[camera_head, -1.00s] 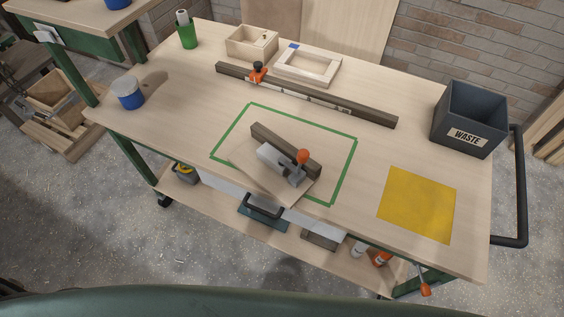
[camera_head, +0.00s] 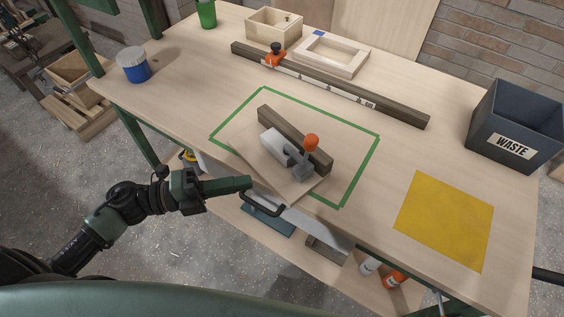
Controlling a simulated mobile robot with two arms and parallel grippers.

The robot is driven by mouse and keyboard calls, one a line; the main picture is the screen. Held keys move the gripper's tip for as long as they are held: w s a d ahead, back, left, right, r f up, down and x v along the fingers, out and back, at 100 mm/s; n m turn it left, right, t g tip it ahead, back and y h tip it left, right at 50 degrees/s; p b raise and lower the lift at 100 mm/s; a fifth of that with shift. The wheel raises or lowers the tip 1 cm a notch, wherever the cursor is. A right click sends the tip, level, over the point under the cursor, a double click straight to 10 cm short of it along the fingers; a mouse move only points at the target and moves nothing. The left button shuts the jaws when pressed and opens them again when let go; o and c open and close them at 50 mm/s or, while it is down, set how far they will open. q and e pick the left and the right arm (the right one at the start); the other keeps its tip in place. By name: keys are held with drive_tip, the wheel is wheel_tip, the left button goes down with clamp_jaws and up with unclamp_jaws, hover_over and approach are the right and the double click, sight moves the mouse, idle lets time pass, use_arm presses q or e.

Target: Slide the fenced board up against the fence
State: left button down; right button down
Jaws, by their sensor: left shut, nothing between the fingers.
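The fenced board (camera_head: 247,152) lies skewed inside a green taped outline on the workbench, its near corner over the front line. It carries a dark wooden strip (camera_head: 285,131), a grey block (camera_head: 273,146) and a clamp with an orange knob (camera_head: 311,142). The long dark fence (camera_head: 390,109) with a scale strip lies farther back, clear of the board, with an orange-knobbed stop (camera_head: 275,56) on it. My left gripper (camera_head: 248,184) is shut and empty, left of the board's near corner, by the bench's front edge. My right gripper is not in view.
A grey WASTE bin (camera_head: 515,127) stands at the right, near a yellow mat (camera_head: 445,217). A wooden box (camera_head: 272,27), a wooden frame (camera_head: 345,62) and a green cup (camera_head: 206,14) sit at the back. A blue-and-white pot (camera_head: 133,65) is at the left.

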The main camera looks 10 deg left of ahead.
sight(299, 161)
use_arm(q)
drive_tip(key=p+x, duration=0.1)
drive_tip(key=x, duration=0.6)
drive_tip(key=shift+w+d+r, duration=0.15)
drive_tip(key=shift+w+r, duration=0.05)
drive_tip(key=shift+w, duration=0.1)
drive_tip(key=shift+w+d+f+p, duration=0.1)
drive_tip(key=shift+w+d+p, duration=0.1)
drive_tip(key=shift+w, duration=0.35)
drive_tip(key=shift+w+d+p, duration=0.1)
drive_tip(key=shift+w+p, duration=0.1)
drive_tip(key=shift+w, duration=0.4)
drive_tip(key=shift+w+d+f, duration=0.1)
drive_tip(key=shift+w+d, duration=0.05)
drive_tip(key=shift+w, duration=0.35)
